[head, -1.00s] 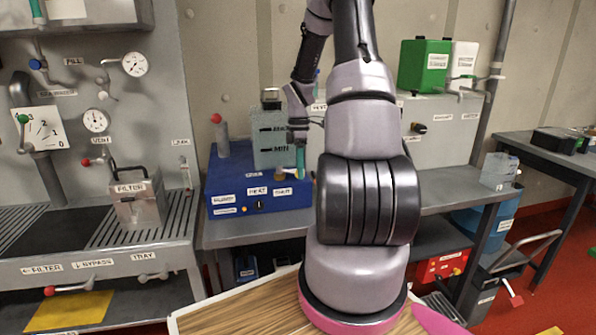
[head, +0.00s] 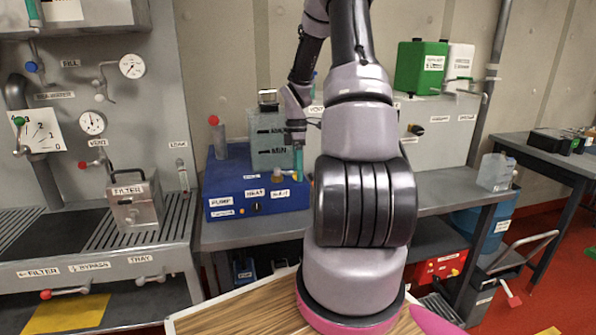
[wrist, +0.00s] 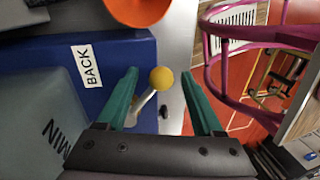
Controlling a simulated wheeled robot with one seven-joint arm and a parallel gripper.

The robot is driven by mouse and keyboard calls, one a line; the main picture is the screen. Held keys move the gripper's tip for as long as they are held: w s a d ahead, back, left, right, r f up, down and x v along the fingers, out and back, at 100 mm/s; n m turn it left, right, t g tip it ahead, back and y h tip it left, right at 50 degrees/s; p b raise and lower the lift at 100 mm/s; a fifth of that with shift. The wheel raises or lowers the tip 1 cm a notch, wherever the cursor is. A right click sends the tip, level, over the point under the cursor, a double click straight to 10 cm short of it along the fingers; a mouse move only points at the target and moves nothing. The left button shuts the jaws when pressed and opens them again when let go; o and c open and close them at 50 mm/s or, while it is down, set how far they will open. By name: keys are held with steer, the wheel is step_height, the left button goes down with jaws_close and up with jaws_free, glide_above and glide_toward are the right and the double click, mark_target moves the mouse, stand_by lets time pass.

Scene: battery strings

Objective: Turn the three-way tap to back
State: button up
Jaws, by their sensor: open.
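The blue unit (head: 228,180) stands on the grey bench and carries the label BACK (wrist: 86,66) in the wrist view. A lever with a grey stem and a yellow ball knob (wrist: 161,79), which looks like the tap's handle, rises beside that unit. My gripper (wrist: 159,73) is open. Its two teal fingers stand on either side of the yellow knob, with gaps showing on both sides.
A translucent tank marked MIN (head: 268,148) stands on the unit, close beside my gripper. An orange-red round part (wrist: 140,8) is just beyond my fingertips in the wrist view. A red-knobbed post (head: 214,135) is at the unit's left. The bench to the right (head: 440,190) is mostly clear.

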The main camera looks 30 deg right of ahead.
step_height(320, 180, up, 11)
steer(key=w, duration=0.2)
steer(key=shift+d+f, duration=0.15)
steer(key=shift+d, duration=0.25)
steer(key=s+a+r+m+t+y, duration=0.1)
steer(key=s+a+r+m+t, duration=0.8)
steer(key=s+a+r+m, duration=0.9)
steer(key=s+a+r, duration=0.1)
steer(key=s+a, duration=0.1)
steer(key=shift+s, duration=0.4)
